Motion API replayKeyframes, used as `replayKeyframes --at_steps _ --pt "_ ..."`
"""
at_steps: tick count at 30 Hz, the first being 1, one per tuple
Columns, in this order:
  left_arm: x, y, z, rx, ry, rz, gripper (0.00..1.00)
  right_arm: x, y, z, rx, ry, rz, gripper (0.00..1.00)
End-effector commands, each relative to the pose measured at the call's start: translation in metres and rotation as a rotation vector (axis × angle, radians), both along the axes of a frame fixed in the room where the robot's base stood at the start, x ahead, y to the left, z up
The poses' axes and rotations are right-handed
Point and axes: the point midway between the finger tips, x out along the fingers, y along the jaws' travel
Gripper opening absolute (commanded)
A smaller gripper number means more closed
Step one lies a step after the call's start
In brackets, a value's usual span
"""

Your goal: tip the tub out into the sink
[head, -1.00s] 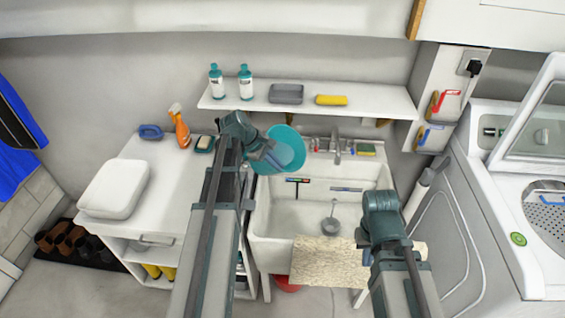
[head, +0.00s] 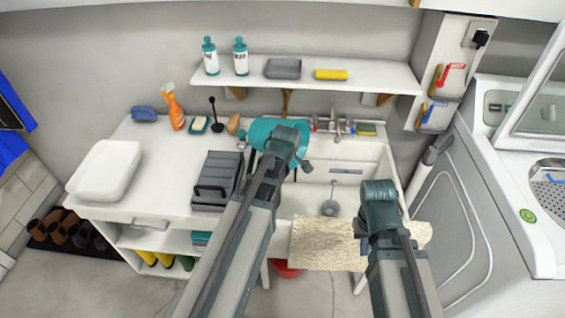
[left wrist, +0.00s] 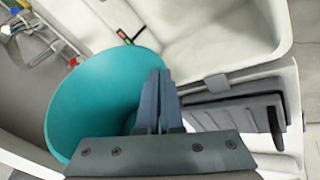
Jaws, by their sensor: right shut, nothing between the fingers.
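The teal tub (head: 275,132) is over the back left part of the white sink (head: 345,152), tipped with its side toward me in the head view. My left arm partly hides it, and I cannot see what is in it. In the left wrist view the tub (left wrist: 95,100) fills the left half. My left gripper (left wrist: 164,100) is shut on its rim. My right gripper (head: 362,238) is shut and empty, low over the pale board at the sink's front, and my right arm partly covers it.
Taps (head: 338,127) stand behind. A washing machine (head: 470,200) is close on the right.

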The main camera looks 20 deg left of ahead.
Motion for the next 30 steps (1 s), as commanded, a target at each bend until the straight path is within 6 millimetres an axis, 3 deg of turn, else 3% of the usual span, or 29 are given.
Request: replayKeyframes --at_steps 15,30 --pt "-0.004 -0.016 -0.028 0.238 -0.058 -0.001 0.00 0.000 0.000 -0.047 0.000 0.000 0.000 0.00" --pt "-0.005 -0.020 -0.031 0.322 -0.079 0.000 0.00 0.000 0.000 -0.061 0.000 0.000 0.000 0.00"
